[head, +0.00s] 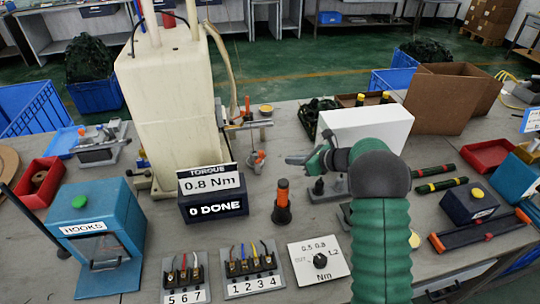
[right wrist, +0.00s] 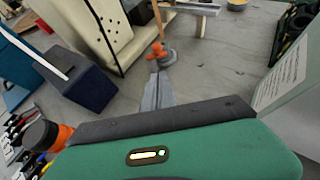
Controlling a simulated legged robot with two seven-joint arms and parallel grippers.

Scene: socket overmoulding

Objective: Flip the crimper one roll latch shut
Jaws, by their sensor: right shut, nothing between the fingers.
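No part is labelled as crimper one, and I cannot tell for certain which piece is its roll latch. A small orange-and-grey piece (head: 258,158) stands on the bench beside the tall cream machine (head: 172,95). It also shows in the right wrist view (right wrist: 158,50), beyond the fingertips. My right gripper (head: 290,160) is shut and empty, pointing left toward that piece with a gap in the head view. In the right wrist view its narrow grey fingers (right wrist: 157,92) lie together, their tips close to the piece; contact is unclear. My left gripper is not in view.
An orange-handled driver (head: 283,200) stands upright below the right gripper. The torque display (head: 213,195) reads 0 DONE. The blue HOOKS box (head: 98,238) is at left. Numbered connector blocks (head: 252,270) and a dial plate (head: 318,261) lie in front. A white box (head: 366,132) stands behind my arm.

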